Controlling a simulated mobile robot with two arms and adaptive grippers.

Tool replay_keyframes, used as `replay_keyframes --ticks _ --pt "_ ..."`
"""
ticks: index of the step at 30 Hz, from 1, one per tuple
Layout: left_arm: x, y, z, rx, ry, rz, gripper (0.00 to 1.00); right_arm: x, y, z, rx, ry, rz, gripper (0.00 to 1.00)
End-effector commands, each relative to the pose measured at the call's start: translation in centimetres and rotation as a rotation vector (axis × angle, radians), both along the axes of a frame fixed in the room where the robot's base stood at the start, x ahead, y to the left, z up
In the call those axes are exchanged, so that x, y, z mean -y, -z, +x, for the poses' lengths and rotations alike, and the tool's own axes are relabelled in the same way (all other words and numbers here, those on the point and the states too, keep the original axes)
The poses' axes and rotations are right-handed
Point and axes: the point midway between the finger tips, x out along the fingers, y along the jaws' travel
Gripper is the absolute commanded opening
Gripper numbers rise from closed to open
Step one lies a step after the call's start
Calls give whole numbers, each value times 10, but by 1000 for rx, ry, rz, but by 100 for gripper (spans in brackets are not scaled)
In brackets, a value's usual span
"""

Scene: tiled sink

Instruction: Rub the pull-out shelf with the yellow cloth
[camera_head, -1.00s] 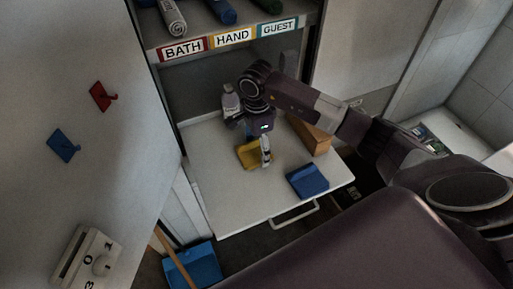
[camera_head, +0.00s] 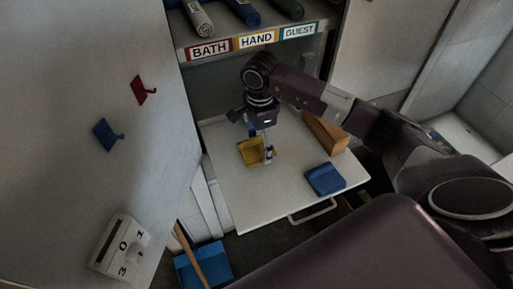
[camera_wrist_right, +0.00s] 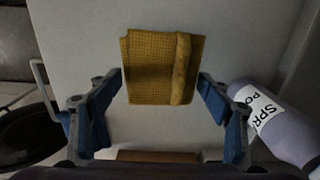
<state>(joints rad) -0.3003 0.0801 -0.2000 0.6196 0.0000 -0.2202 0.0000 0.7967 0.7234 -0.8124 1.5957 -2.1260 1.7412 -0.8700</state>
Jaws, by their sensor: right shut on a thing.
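The white pull-out shelf (camera_head: 250,200) extends from the cabinet, with a handle on its front edge. The yellow cloth (camera_head: 249,152) lies against its left-middle part; it also shows in the right wrist view (camera_wrist_right: 150,70), with a raised fold along one side. My right gripper (camera_head: 268,158) points down at the cloth's right side and is shut on it. In the right wrist view its blue-padded fingers (camera_wrist_right: 161,78) stand on either side of the cloth; the grip itself is not clear there. My left gripper is not in view.
A folded blue cloth (camera_head: 325,179) lies near the shelf's front right. A wooden box (camera_head: 328,135) stands at its right edge. Rolled towels lie on the labelled shelf (camera_head: 250,39) above. The front-left shelf surface is clear.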

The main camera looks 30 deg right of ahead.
Motion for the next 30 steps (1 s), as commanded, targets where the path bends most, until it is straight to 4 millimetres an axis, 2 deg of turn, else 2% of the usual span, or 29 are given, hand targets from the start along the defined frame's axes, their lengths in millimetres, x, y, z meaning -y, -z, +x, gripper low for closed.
replay_keyframes --ticks 1,12,30 --pt "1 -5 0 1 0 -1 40 1 -7 0 1 1 0 52" --pt "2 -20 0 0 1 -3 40 10 -38 1 1 10 0 52" --pt "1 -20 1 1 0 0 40 10 -41 1 0 11 0 52"
